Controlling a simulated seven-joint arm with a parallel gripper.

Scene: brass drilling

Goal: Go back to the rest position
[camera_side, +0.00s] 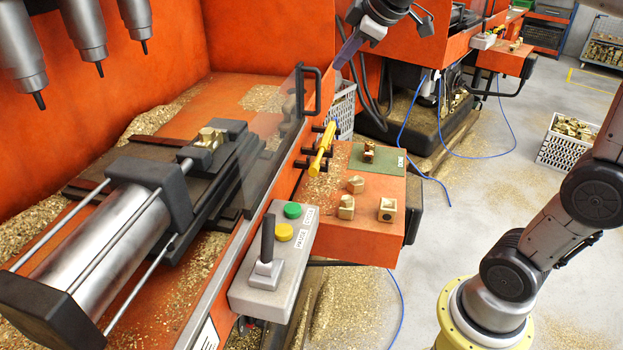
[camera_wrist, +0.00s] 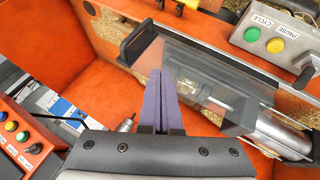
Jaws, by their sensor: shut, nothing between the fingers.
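My gripper (camera_side: 339,65) is at the top middle of the side view, high above the machine's right edge and clear of the orange shelf. Its slim purple fingers are shut together with nothing between them; the wrist view also shows them closed (camera_wrist: 161,75). One brass part (camera_side: 210,138) sits in the vise (camera_side: 222,160) on the machine bed. Another brass part (camera_side: 369,151) stands on the green mat (camera_side: 383,171). Several more brass parts (camera_side: 355,185) lie on the orange shelf (camera_side: 365,241). The gripper touches none of them.
A clear guard with a black handle (camera_side: 301,92) stands along the machine's edge. A control box (camera_side: 272,268) with a lever is at the front. Drill spindles (camera_side: 82,28) hang at upper left. A yellow-handled tool (camera_side: 322,148) rests by the shelf. A crate (camera_side: 566,147) stands on the floor.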

